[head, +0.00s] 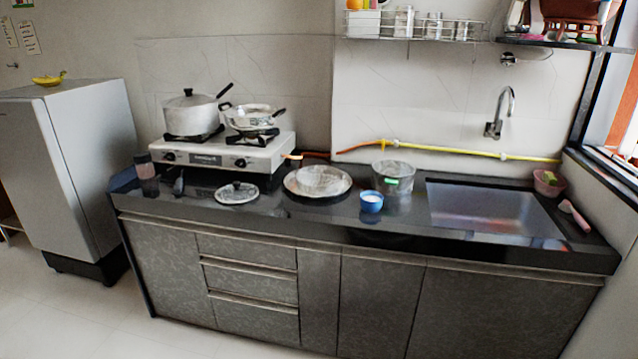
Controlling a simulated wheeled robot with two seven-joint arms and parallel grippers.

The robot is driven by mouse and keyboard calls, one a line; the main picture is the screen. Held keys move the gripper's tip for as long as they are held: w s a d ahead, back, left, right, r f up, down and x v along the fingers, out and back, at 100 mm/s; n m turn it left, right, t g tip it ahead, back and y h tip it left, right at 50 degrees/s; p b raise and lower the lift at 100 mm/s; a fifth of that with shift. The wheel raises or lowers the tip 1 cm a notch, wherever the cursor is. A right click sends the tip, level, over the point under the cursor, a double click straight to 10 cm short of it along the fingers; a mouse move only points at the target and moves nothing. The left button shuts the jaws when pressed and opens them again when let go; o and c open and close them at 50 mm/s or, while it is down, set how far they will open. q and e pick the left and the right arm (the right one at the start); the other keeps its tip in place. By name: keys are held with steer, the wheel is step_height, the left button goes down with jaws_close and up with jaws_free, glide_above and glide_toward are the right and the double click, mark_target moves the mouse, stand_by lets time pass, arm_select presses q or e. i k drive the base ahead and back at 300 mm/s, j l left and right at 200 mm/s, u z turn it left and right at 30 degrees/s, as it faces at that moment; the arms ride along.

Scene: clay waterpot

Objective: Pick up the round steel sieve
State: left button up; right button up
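A wide, round steel dish (290,184) lies on the dark counter, to the right of the stove. A pale, rounded piece (318,180) sits in its middle and looks mesh-like or translucent. This is the thing in view that most resembles the round steel sieve, but it is too small to be sure. Neither of my grippers is in view.
A blue cup (371,202) and a clear container (392,180) stand to the dish's right, before the sink (485,208). A lid (237,193) lies to its left. The two-burner stove (222,152) holds a pot (190,113) and a pan (253,117).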

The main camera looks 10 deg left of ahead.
mark_target(319, 190)
steer(key=i+j, duration=0.7)
steer(key=j, duration=0.2)
